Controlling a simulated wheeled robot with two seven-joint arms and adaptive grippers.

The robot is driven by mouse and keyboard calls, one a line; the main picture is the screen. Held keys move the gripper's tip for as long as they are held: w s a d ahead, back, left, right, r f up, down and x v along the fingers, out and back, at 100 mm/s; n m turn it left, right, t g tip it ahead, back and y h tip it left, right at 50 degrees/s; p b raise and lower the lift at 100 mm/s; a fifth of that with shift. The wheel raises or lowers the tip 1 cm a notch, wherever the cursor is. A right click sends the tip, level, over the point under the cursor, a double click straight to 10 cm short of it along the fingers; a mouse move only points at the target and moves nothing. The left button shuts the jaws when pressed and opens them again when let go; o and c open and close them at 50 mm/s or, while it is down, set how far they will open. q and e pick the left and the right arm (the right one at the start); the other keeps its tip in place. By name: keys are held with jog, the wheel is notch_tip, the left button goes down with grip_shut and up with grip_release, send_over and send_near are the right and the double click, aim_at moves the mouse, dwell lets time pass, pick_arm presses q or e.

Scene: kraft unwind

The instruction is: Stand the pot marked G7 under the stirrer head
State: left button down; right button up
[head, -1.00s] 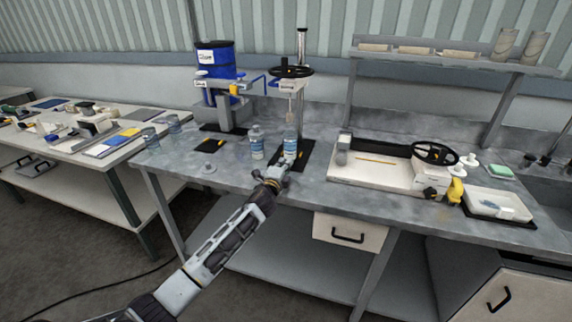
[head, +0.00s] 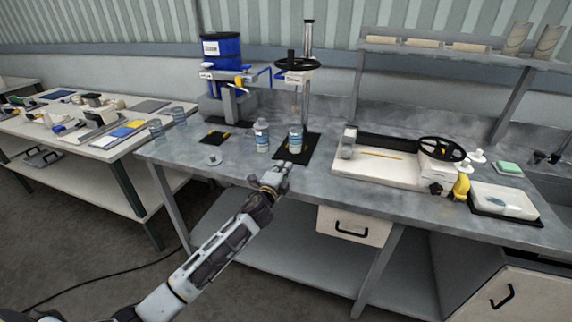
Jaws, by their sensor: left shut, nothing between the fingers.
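Two clear pots with blue contents and pale labels stand upright on the grey bench. One pot (head: 295,139) is on the black mat (head: 303,153), below the stirrer head (head: 297,76) and its hanging shaft. The other pot (head: 262,136) stands just left of it, off the mat. The labels are too small to read, so I cannot tell which is G7. My left gripper (head: 277,170) is shut and empty in front of the mat, near the bench's front edge, apart from both pots. My right gripper is not in view.
A blue drum (head: 222,48) stands behind on a grey stand. A small grey knobbed piece (head: 213,160) lies at the left. A white tray device with a black wheel (head: 380,168) takes up the right.

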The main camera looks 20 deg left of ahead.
pick_arm(q)
jog(key=shift+s+a, duration=0.1)
jog(key=shift+s, duration=1.3)
jog(key=shift+s+f, duration=0.1)
jog(key=shift+s, duration=0.05)
